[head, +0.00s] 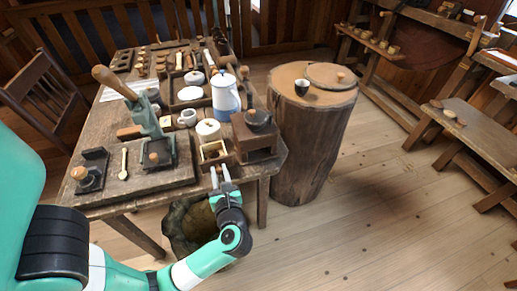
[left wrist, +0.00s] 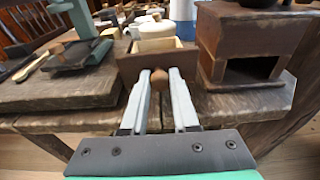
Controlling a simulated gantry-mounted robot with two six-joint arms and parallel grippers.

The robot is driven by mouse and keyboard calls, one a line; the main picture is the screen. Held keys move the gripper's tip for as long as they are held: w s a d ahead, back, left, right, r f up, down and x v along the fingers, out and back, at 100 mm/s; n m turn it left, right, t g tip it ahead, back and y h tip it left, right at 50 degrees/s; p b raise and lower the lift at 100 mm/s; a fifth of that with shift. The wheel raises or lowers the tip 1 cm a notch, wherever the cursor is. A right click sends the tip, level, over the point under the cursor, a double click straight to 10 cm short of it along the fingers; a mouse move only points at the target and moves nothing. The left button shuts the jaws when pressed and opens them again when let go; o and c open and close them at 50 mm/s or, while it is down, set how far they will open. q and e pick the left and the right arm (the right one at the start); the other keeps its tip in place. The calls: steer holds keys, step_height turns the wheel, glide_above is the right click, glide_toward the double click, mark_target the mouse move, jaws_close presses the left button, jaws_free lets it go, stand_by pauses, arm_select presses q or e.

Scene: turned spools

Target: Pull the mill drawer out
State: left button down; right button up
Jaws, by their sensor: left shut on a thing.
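The mill (head: 255,143) is a dark brown wooden box with a dark round top, standing at the table's front right corner. In the left wrist view the mill (left wrist: 228,32) has an empty dark opening low in its front. The drawer (head: 208,157) is an open-topped wooden box, apart from the opening, to the mill's left. In the left wrist view the drawer (left wrist: 132,66) faces me with its round brown knob (left wrist: 159,79). My left gripper (head: 220,175) is shut on this knob. I cannot tell whether the drawer rests on the table. My right gripper is not in view.
The wooden table (head: 128,200) also holds a white-blue pot (head: 225,95), a white round canister (head: 208,128) and a green lever press (head: 157,150) close by. A tree-stump stand (head: 305,150) is right of the mill. The floor in front is clear on the right.

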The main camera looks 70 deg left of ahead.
mark_target(221, 179)
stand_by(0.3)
arm_select(q)
steer(key=shift+f+b, duration=1.55)
steer(key=shift+f, duration=0.35)
steer(key=c, duration=0.6)
jaws_free()
steer(key=d+r+p, duration=0.1)
steer(key=d+p, duration=0.1)
steer(key=d, duration=0.9)
steer(key=shift+d+r+p, duration=0.25)
steer(key=shift+r+p, duration=0.15)
steer(key=shift+s, duration=0.1)
